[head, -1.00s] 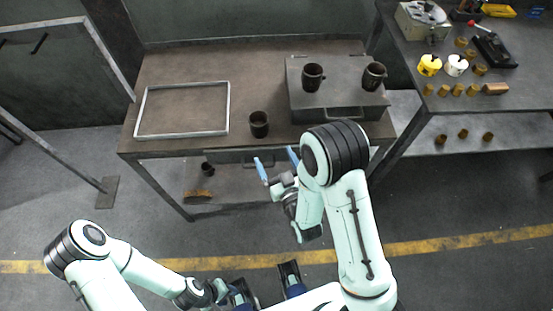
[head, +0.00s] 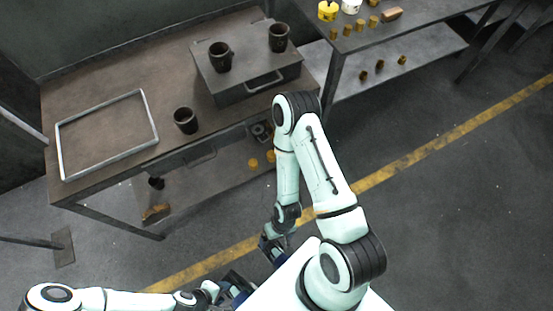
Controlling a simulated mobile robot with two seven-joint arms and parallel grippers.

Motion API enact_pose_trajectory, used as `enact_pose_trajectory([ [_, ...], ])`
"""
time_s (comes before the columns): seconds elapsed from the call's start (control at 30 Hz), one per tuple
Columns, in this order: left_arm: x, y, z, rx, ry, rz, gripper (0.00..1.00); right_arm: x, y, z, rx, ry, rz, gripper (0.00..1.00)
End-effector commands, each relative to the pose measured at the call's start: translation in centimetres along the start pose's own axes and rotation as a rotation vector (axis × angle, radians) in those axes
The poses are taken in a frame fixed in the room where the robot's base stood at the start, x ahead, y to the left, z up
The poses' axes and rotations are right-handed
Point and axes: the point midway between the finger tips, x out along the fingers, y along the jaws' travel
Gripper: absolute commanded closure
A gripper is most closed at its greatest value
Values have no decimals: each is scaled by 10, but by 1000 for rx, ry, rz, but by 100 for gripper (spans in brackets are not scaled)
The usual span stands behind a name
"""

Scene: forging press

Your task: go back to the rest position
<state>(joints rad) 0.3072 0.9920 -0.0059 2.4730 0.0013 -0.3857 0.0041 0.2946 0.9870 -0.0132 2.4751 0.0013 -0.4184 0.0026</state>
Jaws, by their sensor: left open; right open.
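My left gripper (head: 222,291) is low at the bottom of the view, close in front of my body. It is open and holds nothing that I can see; its fingers are hard to make out against dark parts. My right gripper (head: 269,241) hangs below its folded arm, also close to my body and over the floor. It is open, with no object seen in it, and its fingertips are partly hidden. Both grippers are clear of the workbench (head: 100,95).
The bench carries an empty metal frame (head: 62,150), a dark cup (head: 185,121) and a grey box (head: 246,76) with two dark cups on top. A second table (head: 425,22) with small brass pieces stands at the upper right. The floor at right is clear.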

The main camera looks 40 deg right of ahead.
Motion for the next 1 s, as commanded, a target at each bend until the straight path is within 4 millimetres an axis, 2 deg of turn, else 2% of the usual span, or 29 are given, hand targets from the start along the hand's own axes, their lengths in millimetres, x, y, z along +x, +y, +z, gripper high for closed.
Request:
enact_pose_trajectory([
  [0.1, 0, 0, 0, 0, 0, 0, 57, 1, 0, 8, 13, -39, -7, 8],
  [0.37, -2, 1, 0, 0, 1, 0, 57, -1, -1, 8, 11, -37, -6, 8],
  [0.47, -14, 6, -1, 2, 5, 2, 57, -13, -6, 6, 9, -32, -8, 8],
  [0.6, -45, 18, -7, 7, 19, 6, 57, -44, -18, -1, 4, -18, -12, 8],
  [0.7, -60, 25, -11, 10, 27, 9, 57, -58, -25, -6, 1, -9, -15, 8],
  [1.0, -55, 23, -9, 8, 23, 8, 57, -53, -22, -4, 2, -12, -14, 8],
])
